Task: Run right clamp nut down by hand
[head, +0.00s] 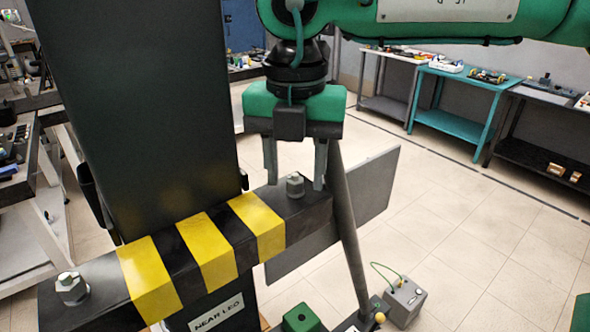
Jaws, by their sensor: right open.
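The right clamp nut (295,184) is a grey hex nut on a stud, standing upright on the right part of a dark clamp bar (100,275) with yellow stripes. My right gripper (296,187) points down over it from above. Its two grey fingers are open, one to the left and one to the right of the nut, with gaps visible on both sides. The fingertips reach about the nut's height in the picture; I cannot tell the exact depth. A second similar nut (72,288) is on the bar's left end. My left gripper is not in view.
A tall dark panel (140,110) rises behind the bar, left of my gripper. A slanted grey post (347,230) and a grey plate (370,190) stand close on the right. A grey box with a green cable (405,302) is at lower right. Open floor lies beyond.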

